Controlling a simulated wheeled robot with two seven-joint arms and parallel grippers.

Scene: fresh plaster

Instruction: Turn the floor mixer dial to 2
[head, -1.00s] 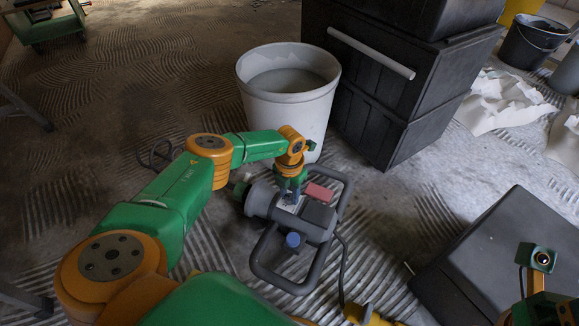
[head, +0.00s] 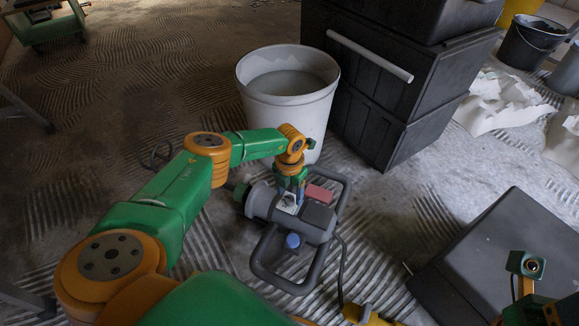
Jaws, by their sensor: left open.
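The floor mixer (head: 318,217) is a grey machine with a looped handle frame, a red block (head: 319,194) and a blue knob (head: 293,240). It lies on the floor in front of the white bucket. My left gripper (head: 289,202) points down at a pale plate on the mixer's top, with its fingers at or just above it. It is open. The dial is mostly hidden under the fingers, and its setting cannot be read.
A white bucket (head: 290,115) of grey mix stands right behind the mixer. Stacked black cases (head: 385,95) stand behind to the right. A dark box (head: 505,260) is at the lower right. Crumpled white sheets (head: 505,105) lie on the right. Ridged floor on the left is mostly clear.

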